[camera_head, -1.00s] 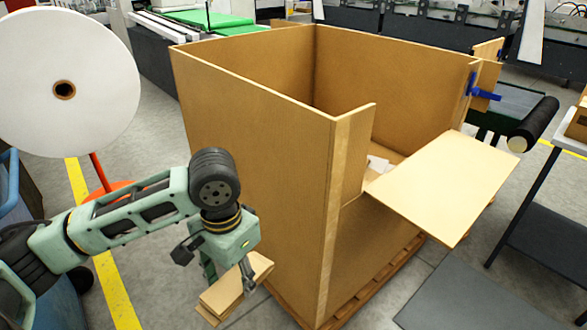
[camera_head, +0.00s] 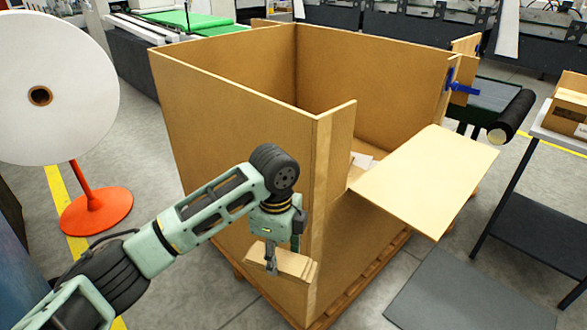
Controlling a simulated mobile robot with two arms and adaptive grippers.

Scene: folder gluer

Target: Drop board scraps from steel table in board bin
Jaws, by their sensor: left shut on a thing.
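My left gripper (camera_head: 271,262) is shut on a small stack of tan board scraps (camera_head: 290,264). It holds them in front of the near outer wall of the board bin, below the rim. The board bin (camera_head: 225,150) is a large open-topped box of brown board on a wooden pallet. Its front right side has a low opening with a board flap (camera_head: 428,180) folded outward. A small white scrap (camera_head: 362,160) lies inside; most of the bin floor is hidden by the walls. My right gripper is not in view, and no steel table can be made out for certain.
A large white roll (camera_head: 70,95) on an orange stand (camera_head: 95,208) stands at the left. At the right are a table with a carton (camera_head: 568,108) and a dark roller (camera_head: 512,115). A dark grey mat (camera_head: 470,290) lies on the floor in front of the bin.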

